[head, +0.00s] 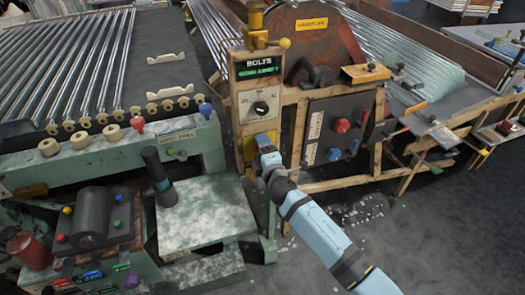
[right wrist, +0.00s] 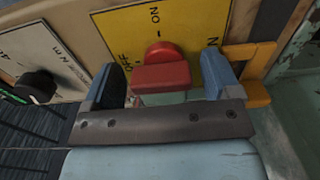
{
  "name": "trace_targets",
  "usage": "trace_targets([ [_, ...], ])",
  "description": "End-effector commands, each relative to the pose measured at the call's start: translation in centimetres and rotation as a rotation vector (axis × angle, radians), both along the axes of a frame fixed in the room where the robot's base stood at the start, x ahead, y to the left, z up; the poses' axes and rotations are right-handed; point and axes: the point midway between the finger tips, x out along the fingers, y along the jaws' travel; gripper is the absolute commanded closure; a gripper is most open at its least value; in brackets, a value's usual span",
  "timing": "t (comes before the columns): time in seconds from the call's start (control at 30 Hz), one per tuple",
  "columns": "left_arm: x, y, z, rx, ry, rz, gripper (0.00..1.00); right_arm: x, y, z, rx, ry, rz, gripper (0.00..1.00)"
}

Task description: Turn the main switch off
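The main switch is a red knob (right wrist: 163,74) on a yellow plate (right wrist: 185,28) in the right wrist view. The plate reads "ON" above the knob and "OFF" to its left. My right gripper (right wrist: 162,62) is open, with one finger on each side of the red knob. I see gaps between the knob and both fingers. In the head view my right gripper (head: 264,152) reaches the yellow plate (head: 248,150) low on the post and hides the red knob. Which mark the knob points to is unclear. My left gripper is not in view.
A white dial with a black knob (right wrist: 36,86) sits beside the yellow plate. A dark panel with a red knob (head: 342,125) stands to the right. A green bench (head: 105,160) is at left.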

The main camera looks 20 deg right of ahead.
Motion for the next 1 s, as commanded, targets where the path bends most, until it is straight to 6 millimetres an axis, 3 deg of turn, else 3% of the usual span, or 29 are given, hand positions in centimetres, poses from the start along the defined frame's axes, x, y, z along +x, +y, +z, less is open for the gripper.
trace_targets([
  [0.27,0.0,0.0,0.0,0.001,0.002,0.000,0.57,-0.9,0.0,-0.1,0.001,0.002,0.001,0.17],
  [0.7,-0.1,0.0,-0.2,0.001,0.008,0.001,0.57,-10.0,-0.3,-0.2,0.002,0.003,0.000,0.17],
  [1.0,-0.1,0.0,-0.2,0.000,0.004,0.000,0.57,-13.6,-0.5,-0.1,0.000,0.001,0.000,0.17],
])
